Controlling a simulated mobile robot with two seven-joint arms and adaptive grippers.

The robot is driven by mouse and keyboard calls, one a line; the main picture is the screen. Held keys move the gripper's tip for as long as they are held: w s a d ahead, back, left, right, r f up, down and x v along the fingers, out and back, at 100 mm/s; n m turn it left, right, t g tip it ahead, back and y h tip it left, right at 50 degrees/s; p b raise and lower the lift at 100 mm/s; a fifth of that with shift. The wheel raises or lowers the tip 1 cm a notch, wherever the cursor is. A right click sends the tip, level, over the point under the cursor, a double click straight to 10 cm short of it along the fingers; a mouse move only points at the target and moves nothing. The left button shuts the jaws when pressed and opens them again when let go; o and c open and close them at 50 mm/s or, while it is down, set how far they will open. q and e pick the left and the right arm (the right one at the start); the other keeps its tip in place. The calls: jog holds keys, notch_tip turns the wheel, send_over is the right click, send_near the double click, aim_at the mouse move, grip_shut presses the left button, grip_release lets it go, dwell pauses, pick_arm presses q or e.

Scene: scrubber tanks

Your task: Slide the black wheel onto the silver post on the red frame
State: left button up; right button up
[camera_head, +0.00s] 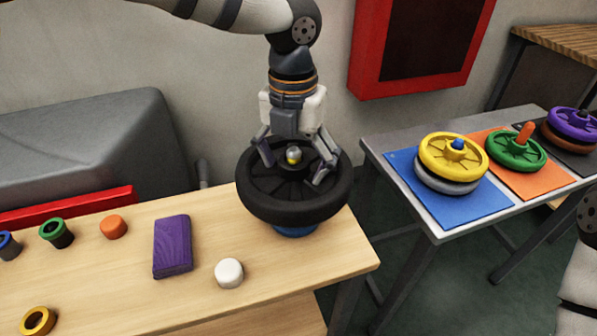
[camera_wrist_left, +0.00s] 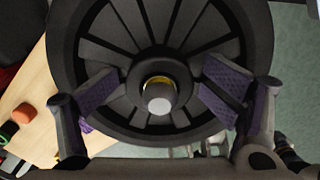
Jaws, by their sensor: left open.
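The black wheel (camera_head: 292,205) lies roughly flat above a blue base (camera_head: 295,230) at the right end of the wooden table. A silver-tipped post with a yellow ring (camera_head: 293,155) shows at the wheel's hub; the wrist view also shows this tip (camera_wrist_left: 158,98) in the hub's middle. My left gripper (camera_head: 295,165) is over the wheel with its fingers spread on either side of the hub. In the wrist view its fingers (camera_wrist_left: 160,90) are apart over the spokes; contact is unclear. Which red part is the red frame is unclear. My right gripper is out of view.
On the wooden table (camera_head: 100,290) are a purple block (camera_head: 172,246), a white cylinder (camera_head: 229,273) and several coloured rings and pegs. A grey table (camera_head: 375,150) at the right carries stacked coloured wheels on mats. A red wall cabinet (camera_head: 362,50) hangs behind.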

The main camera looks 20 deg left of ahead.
aim_at(294, 144)
pick_arm(q)
jog(key=shift+s+f, duration=0.15)
jog(key=shift+f, duration=0.2)
jog(key=c, duration=0.9)
jog(key=shift+s+a+f, duration=0.1)
jog(key=shift+c, duration=0.8)
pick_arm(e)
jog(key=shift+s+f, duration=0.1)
pick_arm(q)
jog(key=shift+r, duration=0.5)
grip_shut()
jog(key=shift+w+r+p, duration=0.25)
jog(key=shift+r+p, duration=0.15)
jog(key=shift+r, duration=1.2)
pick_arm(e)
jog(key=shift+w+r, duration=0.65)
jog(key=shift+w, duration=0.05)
pick_arm(q)
jog(key=shift+w+r, duration=0.1)
jog(key=shift+r, duration=0.85)
jog(key=shift+r+p, duration=0.35)
jog(key=shift+r, duration=0.55)
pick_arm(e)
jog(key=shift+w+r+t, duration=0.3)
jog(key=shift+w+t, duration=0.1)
